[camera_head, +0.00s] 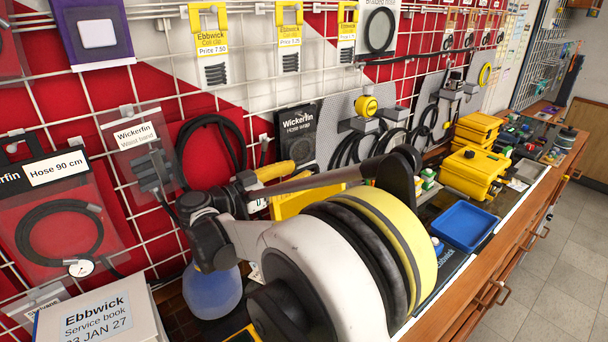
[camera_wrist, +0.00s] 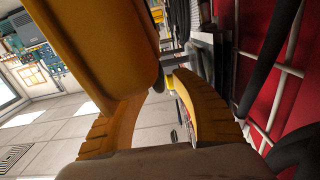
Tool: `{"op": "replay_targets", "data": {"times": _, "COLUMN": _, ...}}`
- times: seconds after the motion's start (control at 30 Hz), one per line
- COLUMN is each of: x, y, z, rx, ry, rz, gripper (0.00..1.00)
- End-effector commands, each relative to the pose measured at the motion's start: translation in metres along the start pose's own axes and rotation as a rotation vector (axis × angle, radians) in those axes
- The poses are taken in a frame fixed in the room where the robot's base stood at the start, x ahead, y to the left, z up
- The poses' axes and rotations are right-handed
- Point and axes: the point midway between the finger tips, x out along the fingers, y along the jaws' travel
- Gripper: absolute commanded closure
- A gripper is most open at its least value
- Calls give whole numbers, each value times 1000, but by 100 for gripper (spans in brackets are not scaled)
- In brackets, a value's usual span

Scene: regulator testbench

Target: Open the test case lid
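A yellow case (camera_head: 470,171) sits on the bench at the right in the head view, and its lid looks down. A second yellow case (camera_head: 478,128) stands behind it. A nearer yellow thing (camera_head: 300,203) shows partly behind my arm; I cannot tell whether it is the test case. My gripper (camera_head: 275,171) is up near the wall grid, above this nearer thing. In the wrist view its two yellow fingers (camera_wrist: 162,112) stand apart with nothing clearly between them. A large yellow body (camera_wrist: 108,45) fills the top left close by and overlaps the left finger.
A blue tray (camera_head: 465,226) lies on the bench before the yellow case. The wall grid with hanging hoses (camera_head: 210,150) runs close along the gripper's side. A service book box (camera_head: 95,318) stands at the front left. Floor (camera_head: 550,290) is clear at the right.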

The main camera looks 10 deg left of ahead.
Motion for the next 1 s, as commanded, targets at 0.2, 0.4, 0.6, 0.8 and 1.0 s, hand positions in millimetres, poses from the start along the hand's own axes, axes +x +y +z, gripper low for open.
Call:
{"op": "replay_targets", "data": {"times": 0.2, "x": 20, "y": 0, "z": 0, "rx": 0, "ry": 0, "rz": 0, "gripper": 68}}
{"op": "replay_targets", "data": {"times": 0.4, "x": 21, "y": 0, "z": 0, "rx": -1, "ry": -1, "rz": -1, "gripper": 68}}
{"op": "replay_targets", "data": {"times": 0.6, "x": 21, "y": 0, "z": 0, "rx": -1, "ry": -1, "rz": -1, "gripper": 100}}
{"op": "replay_targets", "data": {"times": 0.8, "x": 21, "y": 1, "z": -1, "rx": 5, "ry": -1, "rz": -1, "gripper": 100}}
{"op": "replay_targets", "data": {"times": 1.0, "x": 21, "y": 35, "z": -9, "rx": 159, "ry": -2, "rz": 0, "gripper": 100}}
